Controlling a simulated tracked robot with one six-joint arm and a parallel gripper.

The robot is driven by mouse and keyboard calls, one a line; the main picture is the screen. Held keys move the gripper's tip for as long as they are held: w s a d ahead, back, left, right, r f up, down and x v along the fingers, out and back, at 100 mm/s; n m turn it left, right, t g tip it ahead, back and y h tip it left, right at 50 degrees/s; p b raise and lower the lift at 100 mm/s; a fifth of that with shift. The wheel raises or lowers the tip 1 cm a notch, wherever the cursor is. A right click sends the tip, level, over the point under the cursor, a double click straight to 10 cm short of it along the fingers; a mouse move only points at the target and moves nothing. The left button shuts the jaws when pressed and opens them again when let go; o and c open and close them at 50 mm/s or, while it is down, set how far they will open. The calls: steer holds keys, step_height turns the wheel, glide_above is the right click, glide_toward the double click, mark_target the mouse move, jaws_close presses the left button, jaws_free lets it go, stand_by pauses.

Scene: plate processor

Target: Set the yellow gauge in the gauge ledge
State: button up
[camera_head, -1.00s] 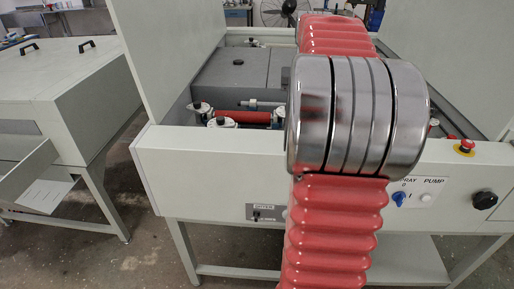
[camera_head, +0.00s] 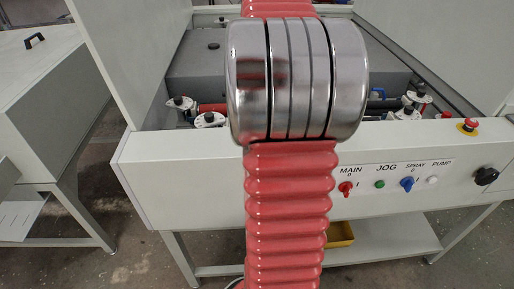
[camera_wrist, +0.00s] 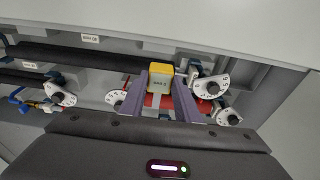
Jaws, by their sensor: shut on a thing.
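In the wrist view my gripper (camera_wrist: 163,80) has its two purple-grey fingers shut on the yellow gauge (camera_wrist: 160,69). The gauge has a yellow top and a grey labelled face, and sits between the fingertips, over the inside of the machine. I cannot tell whether it touches anything below. In the head view my arm's red ribbed sleeve and metal rings hide the gripper and the gauge. I cannot pick out the gauge ledge for certain in either view.
White numbered dials (camera_wrist: 208,86) and dark rollers (camera_wrist: 80,56) lie around the gripper. The machine's front panel (camera_head: 190,165) carries switches and a red stop button (camera_head: 467,126). A yellow bin (camera_head: 340,235) is on the shelf below. Another machine (camera_head: 50,95) stands left.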

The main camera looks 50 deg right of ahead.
steer(key=shift+s+d+f, duration=0.1)
steer(key=shift+s+f, duration=0.1)
steer(key=shift+f, duration=0.25)
step_height(320, 180, down, 13)
steer(key=shift+f, duration=0.15)
steer(key=shift+f, duration=0.1)
steer(key=shift+f, duration=1.8)
steer(key=shift+f, duration=0.25)
steer(key=o, duration=1.1)
steer(key=shift+o, duration=0.3)
steer(key=shift+r, duration=0.1)
